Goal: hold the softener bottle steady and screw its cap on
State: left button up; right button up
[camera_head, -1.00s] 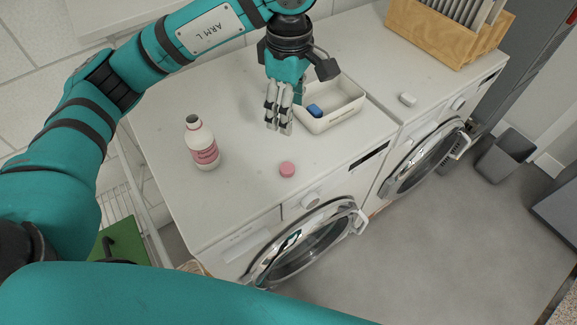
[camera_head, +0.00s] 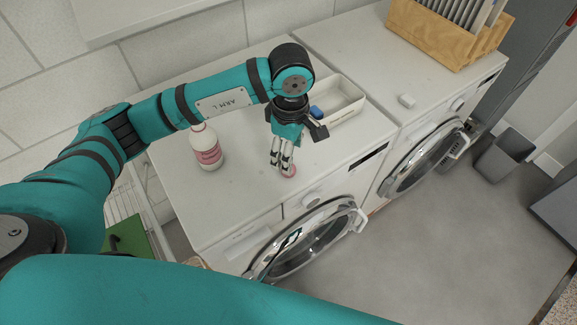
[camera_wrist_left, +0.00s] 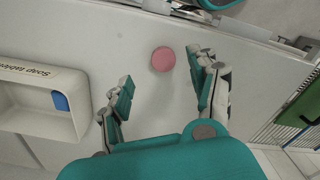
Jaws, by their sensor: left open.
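The softener bottle (camera_head: 206,150), white with a pink label, stands upright on the washing machine top, left of my left gripper. Its neck is partly hidden behind my left arm. The round pink cap (camera_head: 289,171) lies on the same top near the front edge. In the left wrist view the cap (camera_wrist_left: 163,59) lies just ahead of and between the two fingers. My left gripper (camera_head: 281,166) is open, pointing down over the cap and empty; the wrist view shows its fingers spread apart (camera_wrist_left: 160,97). My right gripper is not in view.
A white tray (camera_head: 349,108) labelled for soap tablets, with a blue tablet (camera_head: 316,112) inside, stands behind the gripper. The top between bottle and cap is clear.

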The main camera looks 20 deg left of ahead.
pick_arm(q)
jog(key=shift+f, duration=0.15)
jog(key=f, duration=0.1)
jog(key=f+p, duration=0.1)
jog(key=f, duration=0.1)
jog(key=shift+s+a+f+p, duration=0.1)
jog(key=shift+s+f+p, duration=0.2)
jog(key=shift+p, duration=0.1)
jog(key=shift+w+f, duration=0.1)
jog(key=shift+f, duration=0.55)
jog(key=shift+c, duration=0.3)
jog(key=c, duration=0.7)
